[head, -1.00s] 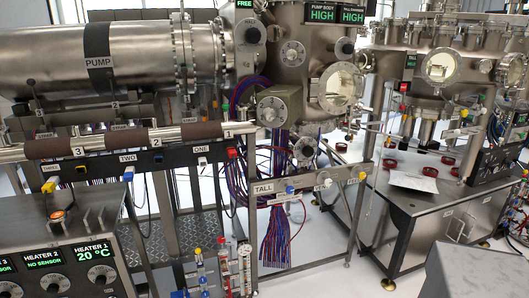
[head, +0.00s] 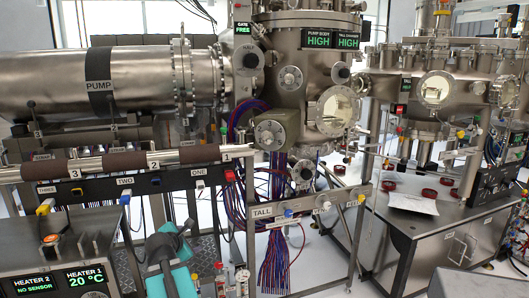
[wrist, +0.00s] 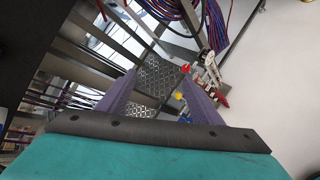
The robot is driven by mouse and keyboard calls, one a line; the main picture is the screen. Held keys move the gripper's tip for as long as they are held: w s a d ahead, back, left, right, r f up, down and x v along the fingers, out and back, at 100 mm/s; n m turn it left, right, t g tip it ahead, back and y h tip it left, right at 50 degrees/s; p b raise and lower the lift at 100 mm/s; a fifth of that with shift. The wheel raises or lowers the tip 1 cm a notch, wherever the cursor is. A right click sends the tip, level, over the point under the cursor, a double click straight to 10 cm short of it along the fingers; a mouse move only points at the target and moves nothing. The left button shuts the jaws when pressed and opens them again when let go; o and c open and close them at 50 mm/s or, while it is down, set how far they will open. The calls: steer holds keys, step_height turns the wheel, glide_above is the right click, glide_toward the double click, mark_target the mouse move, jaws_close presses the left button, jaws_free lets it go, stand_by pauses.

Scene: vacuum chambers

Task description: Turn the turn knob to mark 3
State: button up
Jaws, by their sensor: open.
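I cannot read a label that tells which knob is the turn knob. Round dial-like parts show in the head view: one on the square box (head: 270,133) under the chamber, one on the chamber front (head: 290,78), and a heater knob (head: 96,296) cut by the bottom edge. My gripper (wrist: 160,78) is open, with nothing between its two purple fingers in the wrist view. In the head view its teal body is low, left of centre, in front of the frame and right of the heater panel (head: 84,277). It is apart from the dials named here.
A horizontal rail (head: 130,160) with marks 1, 2 and 3 crosses the left. Cable bundles (head: 275,265) hang below the chamber. A steel table (head: 420,222) with red rings and paper stands right. Small valves (wrist: 207,72) show ahead of the fingers.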

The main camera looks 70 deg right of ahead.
steer(key=s+d+r+n+g+h, duration=0.1)
steer(key=s+d+r+h, duration=0.1)
steer(key=s+r, duration=0.4)
steer(key=s+d+r+n+g+h, duration=0.1)
steer(key=s+d+r, duration=0.4)
steer(key=r, duration=1)
steer(key=s+d+r+n+h, duration=0.2)
steer(key=s+d+r+h, duration=0.1)
steer(key=s+r, duration=0.6)
step_height(320, 180, up, 2)
steer(key=shift+d+r+g+h, duration=0.15)
steer(key=shift+d+g+h, duration=0.25)
steer(key=shift+h, duration=0.1)
steer(key=shift+s, duration=0.1)
steer(key=d+p, duration=0.3)
steer(key=shift+r, duration=0.1)
steer(key=d+p, duration=0.1)
steer(key=p, duration=0.4)
steer(key=shift+d+r, duration=0.1)
steer(key=shift+d, duration=0.15)
steer(key=d+p, duration=0.1)
steer(key=p, duration=0.5)
steer(key=shift+p, duration=0.3)
